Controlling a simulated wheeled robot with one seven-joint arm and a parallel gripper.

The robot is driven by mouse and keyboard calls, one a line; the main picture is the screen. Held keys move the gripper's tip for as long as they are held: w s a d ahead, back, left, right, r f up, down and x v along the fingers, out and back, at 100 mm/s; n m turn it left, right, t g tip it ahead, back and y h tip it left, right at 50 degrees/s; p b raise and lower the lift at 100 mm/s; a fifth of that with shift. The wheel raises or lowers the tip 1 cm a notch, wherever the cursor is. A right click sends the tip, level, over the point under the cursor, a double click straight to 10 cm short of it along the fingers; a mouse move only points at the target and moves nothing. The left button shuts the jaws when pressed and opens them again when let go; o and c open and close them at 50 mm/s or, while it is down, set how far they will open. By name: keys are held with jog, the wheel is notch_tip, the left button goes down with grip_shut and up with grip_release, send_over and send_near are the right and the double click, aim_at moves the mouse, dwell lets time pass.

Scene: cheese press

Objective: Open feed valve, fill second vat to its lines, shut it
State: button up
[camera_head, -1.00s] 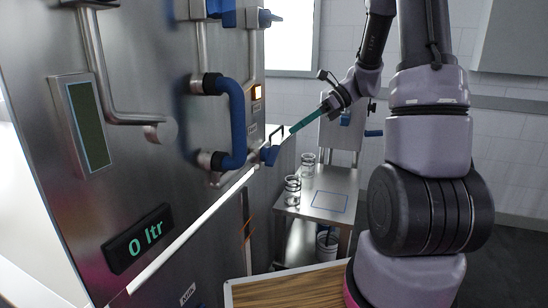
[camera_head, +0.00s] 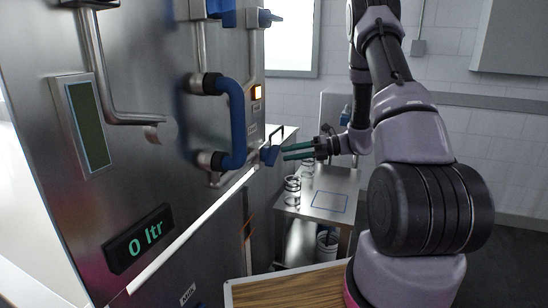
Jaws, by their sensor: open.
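A steel panel (camera_head: 140,180) stands at left with a blue bent handle (camera_head: 237,125) on it. A small blue valve lever (camera_head: 270,156) sticks out at the panel's right edge, low down. A black display (camera_head: 138,240) on the panel reads "0 ltr". My gripper (camera_head: 284,153) is to the right of the lower lever, its teal fingers open and pointing left toward it. A gap seems to separate the fingertips from the lever. I cannot tell which vat is the second one.
A steel side table (camera_head: 300,209) with a blue outlined square and glass jars (camera_head: 292,188) stands below my gripper. A bucket (camera_head: 327,244) is under it. A wooden-topped surface (camera_head: 290,290) is at the front.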

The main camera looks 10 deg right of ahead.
aim_at(274, 154)
jog(key=x, duration=0.5)
jog(key=shift+a+f, duration=0.1)
jog(key=shift+a, duration=0.25)
grip_shut()
